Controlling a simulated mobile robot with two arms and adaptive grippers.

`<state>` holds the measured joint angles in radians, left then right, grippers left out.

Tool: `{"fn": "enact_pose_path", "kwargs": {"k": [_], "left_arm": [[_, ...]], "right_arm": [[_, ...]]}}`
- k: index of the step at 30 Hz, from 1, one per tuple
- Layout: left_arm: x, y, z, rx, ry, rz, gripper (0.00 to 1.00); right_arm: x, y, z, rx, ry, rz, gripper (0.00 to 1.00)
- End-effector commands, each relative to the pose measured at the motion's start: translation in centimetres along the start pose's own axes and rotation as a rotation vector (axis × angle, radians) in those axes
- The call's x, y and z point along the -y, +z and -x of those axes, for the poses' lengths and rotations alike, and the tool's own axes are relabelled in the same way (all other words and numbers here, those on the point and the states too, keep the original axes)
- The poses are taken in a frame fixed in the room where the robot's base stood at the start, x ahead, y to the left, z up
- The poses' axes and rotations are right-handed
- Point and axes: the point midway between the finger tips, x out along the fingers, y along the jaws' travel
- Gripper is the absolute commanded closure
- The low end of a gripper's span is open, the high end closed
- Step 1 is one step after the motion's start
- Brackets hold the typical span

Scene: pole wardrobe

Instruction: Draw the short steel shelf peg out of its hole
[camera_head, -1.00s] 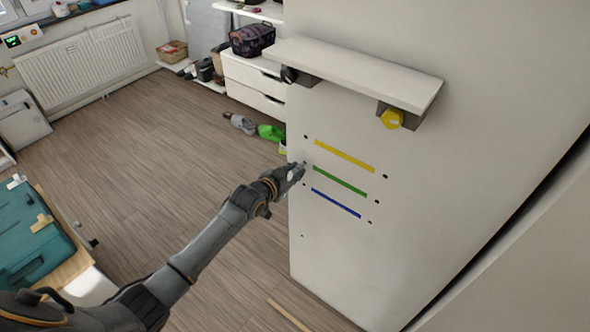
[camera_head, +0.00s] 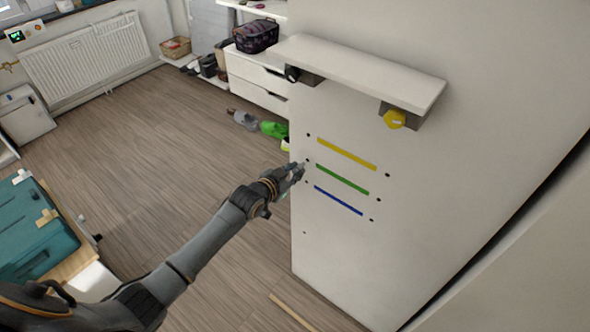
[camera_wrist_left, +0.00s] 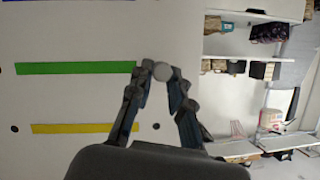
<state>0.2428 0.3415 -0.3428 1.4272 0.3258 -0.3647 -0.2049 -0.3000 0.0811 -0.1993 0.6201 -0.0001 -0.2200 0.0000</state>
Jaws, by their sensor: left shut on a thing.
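The steel shelf peg (camera_wrist_left: 162,71) shows in the left wrist view as a small round grey end between my left fingertips. It lies in line with one end of the green stripe (camera_wrist_left: 75,68). My left gripper (camera_head: 300,169) is at the left edge of the white panel (camera_head: 335,245) in the head view, beside the left end of the green stripe. In the wrist view the left gripper (camera_wrist_left: 160,78) is shut on the peg. I cannot tell how much of the peg is inside its hole. My right gripper is not in view.
A yellow stripe (camera_head: 347,154) and a blue stripe (camera_head: 338,200) flank the green one, with small dark holes at their ends. A white shelf board (camera_head: 360,72) on brackets juts out above. A teal case (camera_head: 35,232) stands at left. The floor between is mostly clear.

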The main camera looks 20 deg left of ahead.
Motion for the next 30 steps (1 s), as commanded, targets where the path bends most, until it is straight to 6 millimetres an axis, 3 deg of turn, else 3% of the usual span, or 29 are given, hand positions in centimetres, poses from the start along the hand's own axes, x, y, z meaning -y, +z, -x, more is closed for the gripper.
{"fn": "enact_pose_path", "kwargs": {"k": [30], "left_arm": [[0.0, 0.4, 1.2, 0.0, 0.0, 0.0, 1.0]], "right_arm": [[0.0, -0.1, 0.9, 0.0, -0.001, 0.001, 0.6]]}}
